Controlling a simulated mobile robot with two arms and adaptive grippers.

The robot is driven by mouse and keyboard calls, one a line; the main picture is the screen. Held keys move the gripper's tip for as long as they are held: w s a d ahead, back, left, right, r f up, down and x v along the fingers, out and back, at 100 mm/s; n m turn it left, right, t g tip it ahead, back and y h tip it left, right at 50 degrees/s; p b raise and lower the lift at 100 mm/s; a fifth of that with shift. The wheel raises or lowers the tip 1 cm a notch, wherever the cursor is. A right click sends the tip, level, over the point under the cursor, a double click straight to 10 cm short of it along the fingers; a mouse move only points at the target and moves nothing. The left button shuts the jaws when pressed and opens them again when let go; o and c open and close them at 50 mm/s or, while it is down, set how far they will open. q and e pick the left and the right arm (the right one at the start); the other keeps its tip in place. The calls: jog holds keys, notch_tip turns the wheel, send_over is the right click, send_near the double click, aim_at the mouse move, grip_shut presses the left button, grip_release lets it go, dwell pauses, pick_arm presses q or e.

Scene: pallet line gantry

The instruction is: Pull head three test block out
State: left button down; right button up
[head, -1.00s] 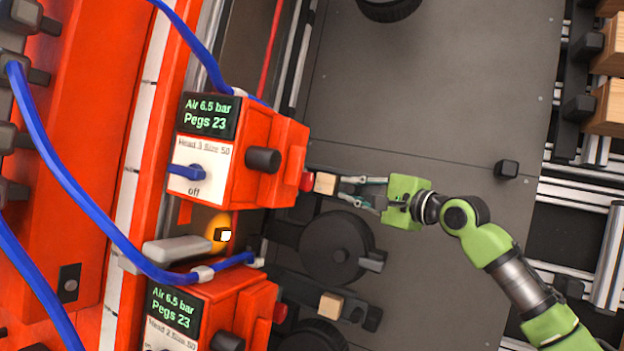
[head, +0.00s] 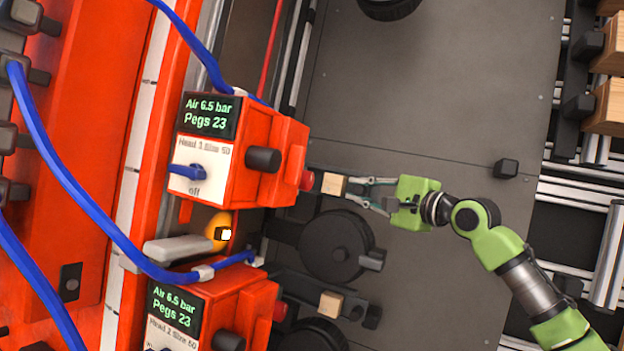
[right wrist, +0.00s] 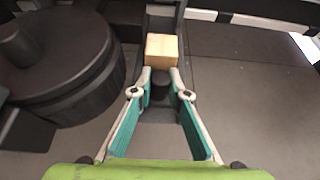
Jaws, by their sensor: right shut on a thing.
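The upper orange nail head (head: 240,150) shows Air 6.5 bar, Pegs 23 and "off" beside its blue switch (head: 187,172); its head number is hard to read now. A small pale wooden test block (head: 333,185) sits just right of the red nozzle tip (head: 307,181), with a small gap between them. My right gripper (head: 362,188) comes from the right with its fingertips shut on the block. In the right wrist view the block (right wrist: 161,50) is at the fingertips, on a dark support. My left gripper is not in view.
A second orange head (head: 215,310) with its own wooden block (head: 331,304) is below. A dark round wheel (head: 338,247) stands close beneath my right gripper. Blue hoses run at left. The grey plate (head: 430,90) above the gripper is mostly clear.

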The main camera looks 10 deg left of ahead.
jog(key=shift+s+d+f, duration=0.1)
jog(key=shift+s+d, duration=0.2)
jog(key=shift+d, duration=0.55)
jog(key=shift+s+d+r, duration=0.1)
jog(key=shift+s+d, duration=0.15)
jog(key=shift+d, duration=0.55)
jog(key=shift+s+d+f, duration=0.1)
jog(key=shift+s+d, duration=0.2)
jog(key=shift+d, duration=0.55)
jog(key=shift+f, duration=0.1)
jog(key=o, duration=0.7)
jog(key=shift+d, duration=0.1)
jog(key=shift+o, duration=0.4)
jog(key=shift+d, duration=0.1)
jog(key=shift+s+d, duration=0.1)
jog(key=shift+d, duration=0.1)
jog(key=shift+r, duration=0.2)
jog(key=shift+a, duration=0.25)
